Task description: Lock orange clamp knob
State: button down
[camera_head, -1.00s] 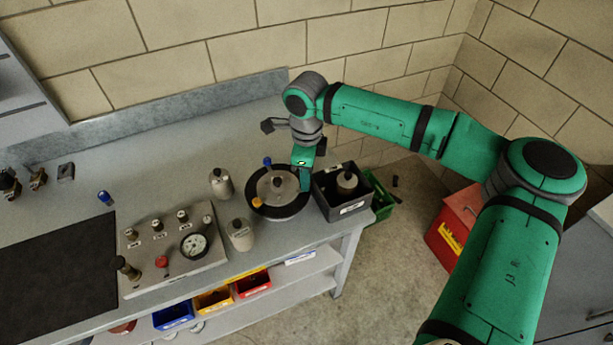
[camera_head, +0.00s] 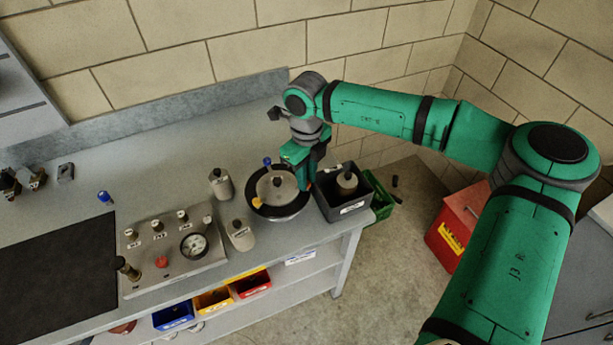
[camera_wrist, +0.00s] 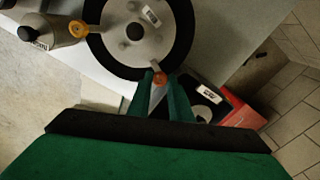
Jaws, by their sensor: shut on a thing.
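A round pale metal lid (camera_head: 285,184) with a dark centre knob sits inside a black ring (camera_head: 262,210) on the bench. The orange clamp knob (camera_wrist: 159,80) is at the lid's right edge, where a small orange-red bit shows in the head view (camera_head: 308,187). My gripper (camera_wrist: 160,88) is shut on the orange knob, with a green finger on each side of it. In the head view my gripper (camera_head: 303,180) reaches down at the ring's right side and hides most of the knob. A yellow knob (camera_head: 258,202) and a blue knob (camera_head: 267,160) are elsewhere on the lid's edge.
A dark bin (camera_head: 350,207) holding a bottle stands close to the right of the ring. Two pale bottles (camera_head: 221,185) (camera_head: 240,236) stand to the left. A gauge panel (camera_head: 165,262) lies farther left. The bench behind the lid is clear.

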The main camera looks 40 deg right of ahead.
dwell(0.3)
jog(key=c, duration=1.6)
grip_release()
notch_tip(320, 180, up, 11)
jog(key=shift+f, duration=0.1)
